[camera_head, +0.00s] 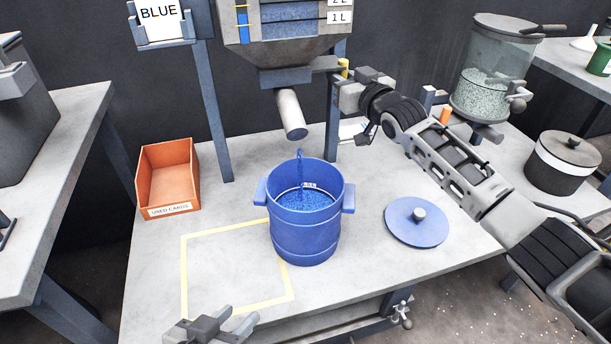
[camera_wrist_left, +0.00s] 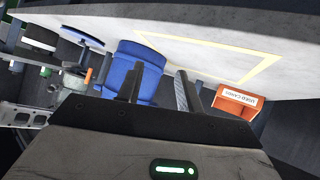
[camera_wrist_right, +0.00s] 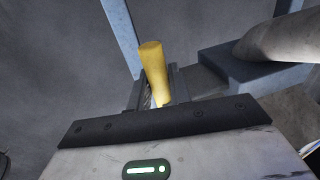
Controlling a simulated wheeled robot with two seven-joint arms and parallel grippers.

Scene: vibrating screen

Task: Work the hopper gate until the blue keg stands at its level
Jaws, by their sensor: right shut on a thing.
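The blue keg (camera_head: 303,245) stands upright and lidless on the bench, beside and partly over a yellow outlined square. Blue granules (camera_head: 305,199) lie inside it, with a small white label on the inner wall whose text I cannot read. A thin blue stream falls into it from the spout (camera_head: 291,115) under the hopper (camera_head: 285,47). My right gripper (camera_head: 345,80) is shut on the yellow gate handle (camera_wrist_right: 154,70) beside the hopper outlet. My left gripper (camera_head: 226,325) is open and empty near the bench's front edge; the left wrist view shows its fingers apart.
A blue lid (camera_head: 410,228) lies right of the keg. An orange used-cards box (camera_head: 168,180) stands at left, below a BLUE card (camera_head: 160,12). A glass jar (camera_head: 490,75) and a black-and-white pot (camera_head: 562,165) stand to the right. The yellow square is largely clear.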

